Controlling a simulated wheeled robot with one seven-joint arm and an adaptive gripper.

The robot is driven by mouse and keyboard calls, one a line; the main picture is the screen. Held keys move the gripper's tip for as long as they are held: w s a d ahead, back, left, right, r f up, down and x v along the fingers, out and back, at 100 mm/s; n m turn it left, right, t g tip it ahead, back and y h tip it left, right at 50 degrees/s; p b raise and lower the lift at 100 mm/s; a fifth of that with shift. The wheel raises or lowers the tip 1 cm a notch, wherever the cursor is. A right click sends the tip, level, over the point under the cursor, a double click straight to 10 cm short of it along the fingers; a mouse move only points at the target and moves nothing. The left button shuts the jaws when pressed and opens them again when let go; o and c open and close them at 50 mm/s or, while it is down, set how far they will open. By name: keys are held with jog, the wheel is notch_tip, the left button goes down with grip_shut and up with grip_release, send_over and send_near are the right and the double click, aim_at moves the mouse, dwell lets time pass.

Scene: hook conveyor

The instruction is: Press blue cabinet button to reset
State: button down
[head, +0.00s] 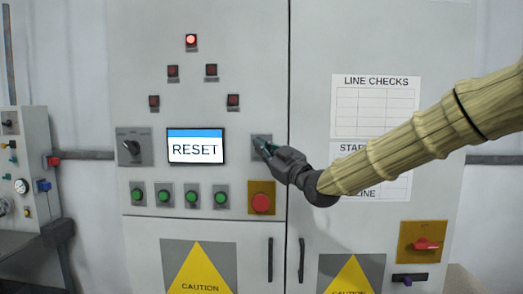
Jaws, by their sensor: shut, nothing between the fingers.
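The grey cabinet (240,90) fills the middle of the head view. Its screen (195,149) reads RESET under a blue band. Right of the screen is a small square grey plate (266,137). My gripper (264,148) is shut and empty, its fingertips in front of this plate. A small dark teal patch shows at the fingertips; I cannot tell whether it is the button or part of the fingers. No blue button shows clearly, and the fingers cover most of the plate. I cannot tell whether they touch it.
A red button (261,203) on a yellow plate sits just below my gripper. Several green buttons (191,197) line up below the screen, and a rotary knob (131,147) is at its left. One red lamp (191,40) glows at the top.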

jog(key=shift+w, duration=0.2)
jog(key=shift+w, duration=0.2)
jog(key=shift+w, duration=0.4)
dwell(0.9)
jog(key=shift+s+b, duration=0.2)
jog(key=shift+b, duration=0.3)
jog(key=shift+s+b, duration=0.35)
jog(key=shift+s, duration=0.3)
jog(key=s+b, duration=0.2)
jog(key=s, duration=0.3)
jog(key=shift+b, duration=0.3)
